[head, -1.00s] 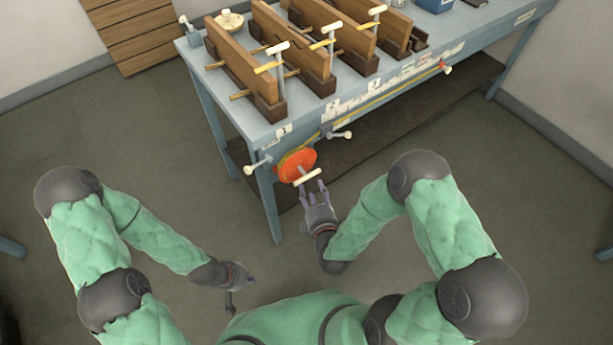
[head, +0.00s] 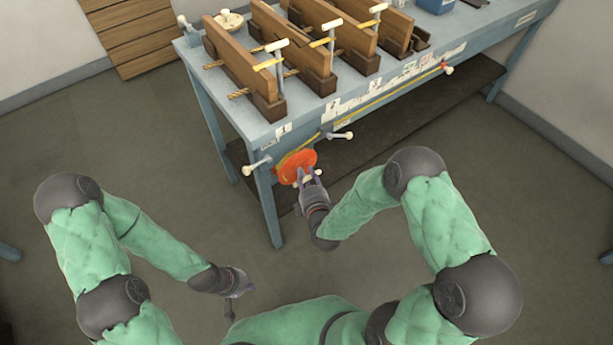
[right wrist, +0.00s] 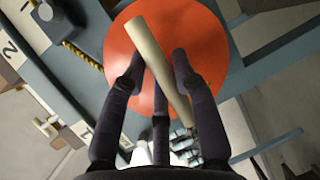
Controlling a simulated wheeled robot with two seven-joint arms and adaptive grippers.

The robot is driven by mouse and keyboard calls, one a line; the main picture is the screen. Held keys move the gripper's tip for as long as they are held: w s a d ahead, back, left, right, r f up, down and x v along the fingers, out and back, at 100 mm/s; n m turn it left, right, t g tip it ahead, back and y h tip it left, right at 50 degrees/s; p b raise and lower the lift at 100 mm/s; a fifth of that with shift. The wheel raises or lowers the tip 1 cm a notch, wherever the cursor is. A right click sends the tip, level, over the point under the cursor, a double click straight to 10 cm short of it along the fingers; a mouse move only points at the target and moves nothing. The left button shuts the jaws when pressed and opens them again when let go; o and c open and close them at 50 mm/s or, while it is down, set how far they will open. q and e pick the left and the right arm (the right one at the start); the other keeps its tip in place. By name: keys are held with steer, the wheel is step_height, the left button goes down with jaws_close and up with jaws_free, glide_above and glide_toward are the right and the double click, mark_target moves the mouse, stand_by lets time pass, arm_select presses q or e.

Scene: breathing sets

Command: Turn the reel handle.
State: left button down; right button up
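The orange-red reel (head: 296,167) is mounted on the front of the bench near its left end. Its cream rod-shaped handle (head: 318,172) sticks out from it, partly hidden by my right gripper (head: 304,174). In the right wrist view the reel (right wrist: 208,45) fills the upper middle, and the handle (right wrist: 150,45) slants between the fingers of my right gripper (right wrist: 159,66). These fingers are spread around the handle, with a visible gap on the left; contact on the right is unclear. My left gripper (head: 240,287) hangs low, away from the bench, its fingers too unclear to read.
The blue-grey bench (head: 222,95) carries several upright wooden boards (head: 243,68) in clamps. A white-tipped lever (head: 257,166) is left of the reel and another (head: 340,135) is right of it. A yellow rope (head: 385,93) runs along the front. The floor before the bench is clear.

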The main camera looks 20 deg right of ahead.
jaws_close()
steer(key=shift+m, duration=0.3)
